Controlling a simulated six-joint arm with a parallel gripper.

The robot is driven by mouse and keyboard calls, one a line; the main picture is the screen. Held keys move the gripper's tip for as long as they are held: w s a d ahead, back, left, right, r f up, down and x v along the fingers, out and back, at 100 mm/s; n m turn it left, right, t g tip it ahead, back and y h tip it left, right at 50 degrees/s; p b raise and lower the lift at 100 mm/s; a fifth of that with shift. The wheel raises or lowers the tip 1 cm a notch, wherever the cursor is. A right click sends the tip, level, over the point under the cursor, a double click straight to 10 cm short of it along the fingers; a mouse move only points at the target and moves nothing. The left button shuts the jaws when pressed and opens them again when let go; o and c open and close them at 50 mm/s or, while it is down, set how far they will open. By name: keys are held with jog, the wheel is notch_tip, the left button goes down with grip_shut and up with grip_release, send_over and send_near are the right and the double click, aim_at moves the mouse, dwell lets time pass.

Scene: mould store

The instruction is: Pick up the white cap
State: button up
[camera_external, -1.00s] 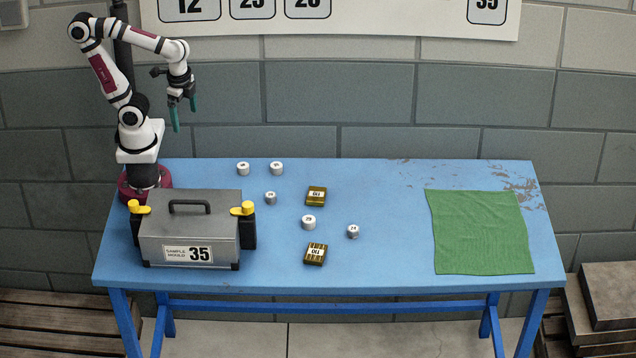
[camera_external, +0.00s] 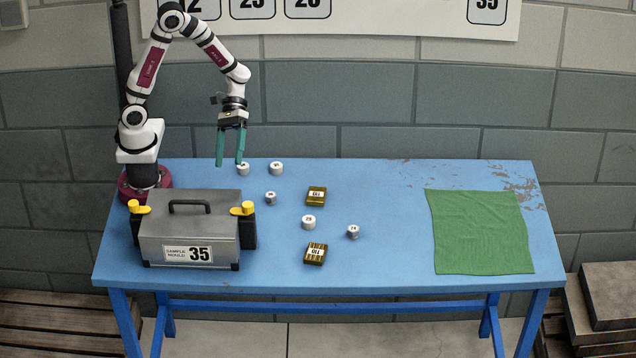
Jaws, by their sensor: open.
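Several small white or pale grey caps with dark marks on top stand on the blue table (camera_external: 390,180); which one the task means I cannot tell. One cap (camera_external: 243,170) at the back is partly hidden by a fingertip, with another cap (camera_external: 276,168) to its right. A smaller cap (camera_external: 270,198) stands in front of them. A wider cap (camera_external: 308,222) and a small greyer cap (camera_external: 353,231) stand nearer the middle. My gripper (camera_external: 230,162) is open and empty, its green fingers pointing down above the table's back edge, beside the back-left cap in the picture.
A grey mould box (camera_external: 215,225) labelled 35, with yellow-topped clamps, stands at the table's left. Two brass blocks marked 110, one farther back (camera_external: 316,196) and one near the front (camera_external: 315,254), stand among the caps. A green cloth (camera_external: 480,235) lies right. The table's middle right is clear.

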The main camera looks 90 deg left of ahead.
jog(key=w+a+f+n+t+h, duration=0.2)
jog(key=w+f+n+t, duration=0.15)
jog(key=w+n, duration=0.3)
jog(key=n+t, duration=0.5)
jog(key=n, duration=0.3)
send_near(307, 217)
jog(key=shift+g+y, duration=0.25)
jog(key=shift+y, duration=0.05)
jog(key=x, duration=1)
jog(key=shift+w+d+r, duration=0.2)
jog(key=shift+w+d, duration=0.15)
jog(key=shift+d, duration=0.1)
grip_shut()
